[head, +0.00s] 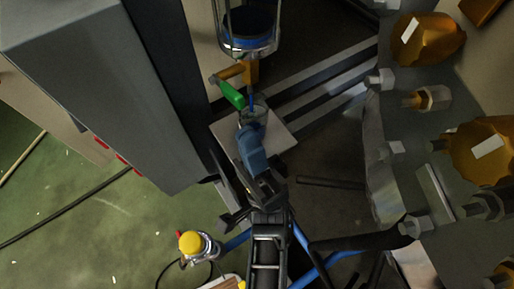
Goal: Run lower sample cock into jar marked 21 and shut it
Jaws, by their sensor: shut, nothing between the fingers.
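The sample cock (250,72) is a brass-coloured fitting under a glass vessel (249,25) that holds dark blue content. Its green lever (230,95) slants down to the right. A thin blue streak, which looks like running liquid, shows below the cock above a small clear jar (254,115). The jar stands on a pale plate (285,136); its marking cannot be read. My gripper (246,133) has bluish fingers, is shut and empty, and is just in front of the jar, below the lever. Whether it touches the jar cannot be told.
A tall grey cabinet (110,90) stands close on the left. Large bolts and orange labelled parts (428,40) crowd the right. A yellow-capped container (192,243), blue tubing and dark cables lie at the bottom. Green floor (90,215) is partly clear at lower left.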

